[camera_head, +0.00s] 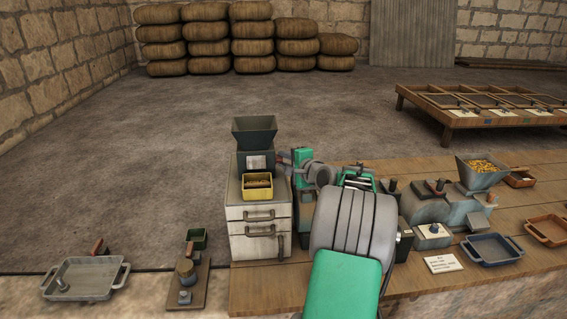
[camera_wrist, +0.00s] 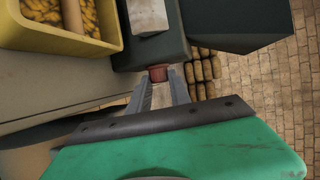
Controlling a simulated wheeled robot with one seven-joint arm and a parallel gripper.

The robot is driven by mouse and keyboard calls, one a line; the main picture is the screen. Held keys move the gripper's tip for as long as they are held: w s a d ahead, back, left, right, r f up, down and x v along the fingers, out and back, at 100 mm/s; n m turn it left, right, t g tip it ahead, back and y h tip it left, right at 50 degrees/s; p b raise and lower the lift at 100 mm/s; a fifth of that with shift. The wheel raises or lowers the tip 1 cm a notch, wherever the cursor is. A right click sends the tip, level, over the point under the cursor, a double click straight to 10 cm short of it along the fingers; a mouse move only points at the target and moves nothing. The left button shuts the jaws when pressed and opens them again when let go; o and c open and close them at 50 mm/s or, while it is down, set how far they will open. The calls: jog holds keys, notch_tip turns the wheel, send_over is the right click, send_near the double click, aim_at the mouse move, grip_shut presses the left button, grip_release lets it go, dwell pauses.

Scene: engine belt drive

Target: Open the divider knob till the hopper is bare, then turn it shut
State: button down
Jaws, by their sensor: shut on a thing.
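The divider (camera_head: 257,160) is a dark machine with a flared hopper (camera_head: 255,130) and a pale label, standing on a cabinet. The hopper's visible inside looks dark, with no grain showing; its bottom is hidden. A reddish knob (camera_wrist: 158,74) sticks out of the divider's side in the wrist view. My gripper (camera_wrist: 161,82) is shut on the knob, its two fingers on either side of it. In the head view my gripper (camera_head: 284,158) is at the divider's right side. A yellow tray (camera_head: 257,198) stands in front of the divider. It holds yellow pieces in the wrist view (camera_wrist: 98,47).
The cabinet (camera_head: 260,228) has drawers. A second machine with a grain-filled hopper (camera_head: 482,180) stands on the bench at right, near a blue tray (camera_head: 492,262). A grey tray (camera_head: 84,290) is at lower left. Sacks (camera_head: 205,32) are stacked far back.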

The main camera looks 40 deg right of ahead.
jog(key=shift+d+r, duration=0.1)
jog(key=c, duration=1.2)
grip_release()
jog(key=b+v, duration=0.1)
jog(key=v, duration=0.6)
jog(key=shift+s, duration=0.4)
